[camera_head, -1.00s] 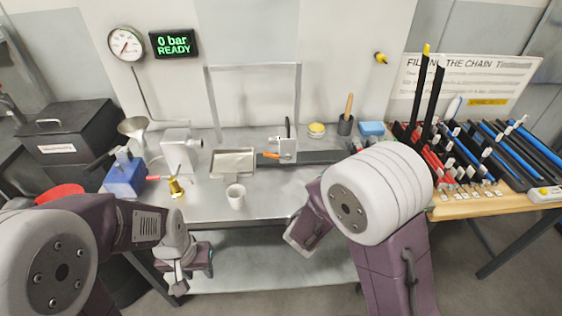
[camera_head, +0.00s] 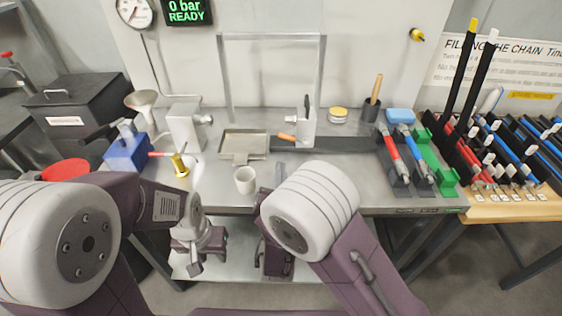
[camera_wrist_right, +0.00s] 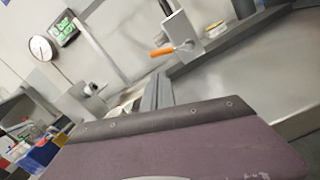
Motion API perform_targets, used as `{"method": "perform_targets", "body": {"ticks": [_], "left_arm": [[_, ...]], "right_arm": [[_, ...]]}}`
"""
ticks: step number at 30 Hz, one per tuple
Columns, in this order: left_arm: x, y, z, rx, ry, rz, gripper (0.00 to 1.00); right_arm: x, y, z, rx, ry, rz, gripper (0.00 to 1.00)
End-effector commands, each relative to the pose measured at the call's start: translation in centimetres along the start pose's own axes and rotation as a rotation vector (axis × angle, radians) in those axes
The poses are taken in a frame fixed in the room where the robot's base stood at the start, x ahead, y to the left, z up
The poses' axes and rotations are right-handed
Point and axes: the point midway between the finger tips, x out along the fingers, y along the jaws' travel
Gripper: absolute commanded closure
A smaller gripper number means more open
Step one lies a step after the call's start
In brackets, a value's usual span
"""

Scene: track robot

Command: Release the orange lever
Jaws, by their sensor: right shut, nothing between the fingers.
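The orange lever (camera_head: 286,136) sticks out to the left from a pale upright block (camera_head: 306,130) at the middle back of the metal bench. In the right wrist view the lever (camera_wrist_right: 161,52) is just beyond my right gripper (camera_wrist_right: 157,92), with a gap visible between them. My right gripper (camera_head: 279,174) is shut and empty, at the front of the bench, below the lever in the head view and partly hidden by my forearm. My left gripper (camera_head: 195,267) hangs low in front of the bench; its fingers are too small to read.
A white cup (camera_head: 245,180) and a metal tray (camera_head: 243,146) stand left of my right gripper. A brass piece (camera_head: 180,165) and a blue box (camera_head: 127,150) are further left. Red, blue and green fixtures (camera_head: 420,160) fill the right end. The display (camera_head: 187,11) reads "0 bar READY".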

Motion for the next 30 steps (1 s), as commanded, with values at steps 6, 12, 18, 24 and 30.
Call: {"method": "perform_targets", "body": {"ticks": [6,12,18,24,30], "left_arm": [[-0.3,0.0,0.0,0.0,0.0,0.0,0.64],[-0.4,0.0,0.0,0.0,0.0,0.0,0.64],[-0.4,0.0,0.0,0.0,0.0,0.0,0.64],[-0.4,0.0,0.0,0.0,0.0,0.0,0.64],[-0.2,0.0,0.0,0.0,0.0,0.0,0.64]], "right_arm": [[4.5,-0.2,0.2,0.001,-0.004,-0.005,1.0],[7.4,-0.1,0.1,0.0,-0.003,-0.002,1.0],[8.4,-0.1,0.1,-0.001,-0.002,-0.001,1.0],[8.4,-0.1,0.1,-0.001,-0.002,-0.001,1.0],[8.3,0.4,-0.1,0.011,-0.002,0.0,1.0]]}}
